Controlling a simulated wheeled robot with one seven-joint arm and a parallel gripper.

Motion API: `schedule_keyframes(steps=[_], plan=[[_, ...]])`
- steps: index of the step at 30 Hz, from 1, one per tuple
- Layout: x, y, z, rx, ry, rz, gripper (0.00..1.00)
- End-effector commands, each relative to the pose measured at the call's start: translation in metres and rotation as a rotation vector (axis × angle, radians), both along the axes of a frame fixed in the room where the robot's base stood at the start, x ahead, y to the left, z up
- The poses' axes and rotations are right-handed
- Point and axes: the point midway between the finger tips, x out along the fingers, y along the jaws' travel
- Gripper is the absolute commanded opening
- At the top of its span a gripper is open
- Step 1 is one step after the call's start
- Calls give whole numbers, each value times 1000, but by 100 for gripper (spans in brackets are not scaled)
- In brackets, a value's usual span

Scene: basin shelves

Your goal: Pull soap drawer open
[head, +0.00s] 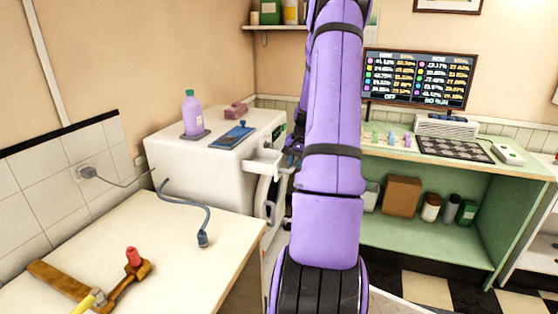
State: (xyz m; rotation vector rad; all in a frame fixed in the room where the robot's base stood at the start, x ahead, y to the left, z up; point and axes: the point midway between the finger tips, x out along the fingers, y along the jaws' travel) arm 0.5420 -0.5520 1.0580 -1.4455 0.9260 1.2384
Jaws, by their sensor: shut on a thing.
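The white washing machine (185,157) stands left of centre, with its front turned to the right. Its soap drawer (263,164) sticks out from the upper front of the machine. My purple arm reaches across the middle of the view and hides part of the machine's front. My gripper (291,158) is small, dark and mostly hidden behind the arm. It is at the drawer's outer end and shut on the drawer; the exact grip on it is not clear.
A purple bottle (193,113), a blue tray (234,134) and pink blocks (236,110) are on the machine's top. A white counter (170,235) with tools is at the front left. A green shelf bench (440,210) with a screen (417,78) is at the right.

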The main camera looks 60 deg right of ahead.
Motion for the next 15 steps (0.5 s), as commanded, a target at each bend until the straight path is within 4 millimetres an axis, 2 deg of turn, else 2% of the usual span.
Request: schedule_keyframes(steps=[3,11,12,15], plan=[[-8,-2,0,-2,0,-1,0],[-8,-2,0,-2,-1,0,0],[-8,-2,0,-2,-1,0,23],[-8,-2,0,-2,-1,0,44]])
